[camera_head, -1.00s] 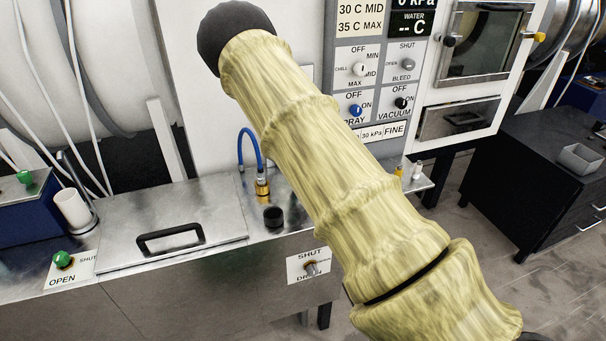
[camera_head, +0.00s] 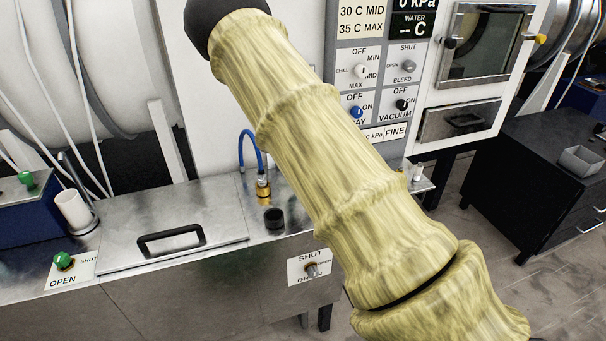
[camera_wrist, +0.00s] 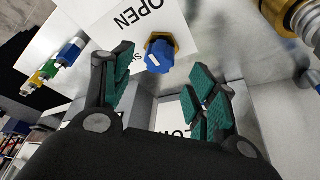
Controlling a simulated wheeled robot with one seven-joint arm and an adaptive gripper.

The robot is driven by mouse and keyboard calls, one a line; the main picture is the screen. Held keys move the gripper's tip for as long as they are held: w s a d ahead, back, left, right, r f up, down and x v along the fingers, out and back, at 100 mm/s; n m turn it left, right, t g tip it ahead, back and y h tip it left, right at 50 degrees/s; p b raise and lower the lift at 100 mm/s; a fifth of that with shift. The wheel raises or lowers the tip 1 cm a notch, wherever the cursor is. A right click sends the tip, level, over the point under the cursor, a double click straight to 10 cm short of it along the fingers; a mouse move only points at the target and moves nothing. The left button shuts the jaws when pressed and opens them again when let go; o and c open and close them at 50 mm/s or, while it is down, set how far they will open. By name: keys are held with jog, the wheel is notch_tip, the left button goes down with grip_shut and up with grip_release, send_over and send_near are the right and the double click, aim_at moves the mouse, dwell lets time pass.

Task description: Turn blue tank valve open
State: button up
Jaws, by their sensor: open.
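A blue valve knob (camera_wrist: 160,57) with a white mark sits on a brass hex base in the wrist view. A white label (camera_wrist: 130,22) reading OPEN upside down lies beside it; part of another word, partly hidden, is near my left finger. My gripper (camera_wrist: 165,88) is open, with teal pads either side of an empty gap. The knob lies just beyond the gap, between the fingertip directions and apart from the pads. In the head view my arm shows, but my gripper and the blue knob do not.
A brass fitting (camera_wrist: 288,14) stands at the upper right of the wrist view. Blue, green and yellow fittings (camera_wrist: 48,70) line the left. In the head view are a green valve (camera_head: 63,260), a lidded steel bench (camera_head: 215,228) and a control panel (camera_head: 371,80).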

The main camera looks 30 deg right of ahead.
jog(key=v, duration=0.7)
jog(key=shift+r, duration=0.15)
dwell(0.3)
